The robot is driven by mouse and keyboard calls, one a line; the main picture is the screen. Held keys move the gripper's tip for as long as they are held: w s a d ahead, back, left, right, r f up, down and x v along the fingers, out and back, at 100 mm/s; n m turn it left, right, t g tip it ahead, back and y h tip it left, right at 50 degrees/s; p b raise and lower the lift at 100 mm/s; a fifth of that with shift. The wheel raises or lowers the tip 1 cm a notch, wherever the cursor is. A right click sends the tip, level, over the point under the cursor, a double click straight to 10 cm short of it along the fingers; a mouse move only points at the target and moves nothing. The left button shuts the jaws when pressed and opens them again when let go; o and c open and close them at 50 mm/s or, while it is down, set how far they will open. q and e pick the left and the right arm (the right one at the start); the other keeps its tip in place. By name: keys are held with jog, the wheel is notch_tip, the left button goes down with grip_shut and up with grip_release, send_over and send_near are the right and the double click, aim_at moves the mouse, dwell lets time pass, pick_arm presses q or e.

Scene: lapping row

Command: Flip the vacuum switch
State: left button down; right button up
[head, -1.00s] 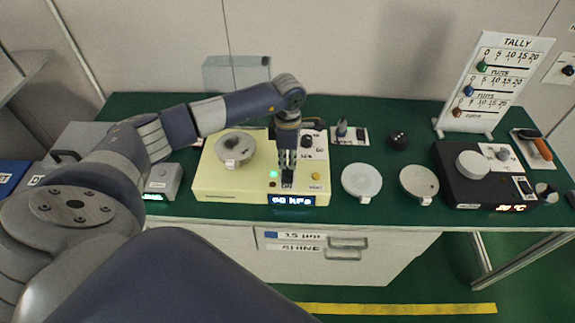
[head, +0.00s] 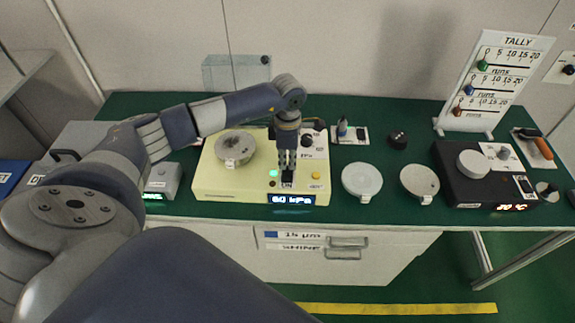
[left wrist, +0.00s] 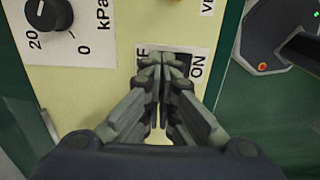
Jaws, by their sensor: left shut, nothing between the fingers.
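The vacuum switch (head: 288,178) is a small black rocker on a white label, on the front of the cream vacuum unit (head: 220,188). In the left wrist view the switch (left wrist: 184,60) shows dark behind my fingertips, with "ON" to its right and a partly covered label to its left. My left gripper (head: 287,170) points down with its fingers shut and empty, right at the switch. In the left wrist view the fingertips (left wrist: 162,62) overlap the switch and hide part of it, so its rocker position and contact are unclear. The unit's display (head: 291,199) reads 60 kPa, and a green lamp (head: 272,173) glows.
A round metal plate (head: 235,146) sits on the unit's left part; a black knob (head: 307,140) stands behind the switch.

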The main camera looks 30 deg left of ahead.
aim_at(288, 170)
pick_arm(q)
jog(key=shift+f+b, duration=0.7)
jog(key=shift+f, duration=0.15)
jog(key=shift+r, duration=0.15)
jog(key=shift+r+p, duration=2.1)
jog(key=shift+r, duration=1.3)
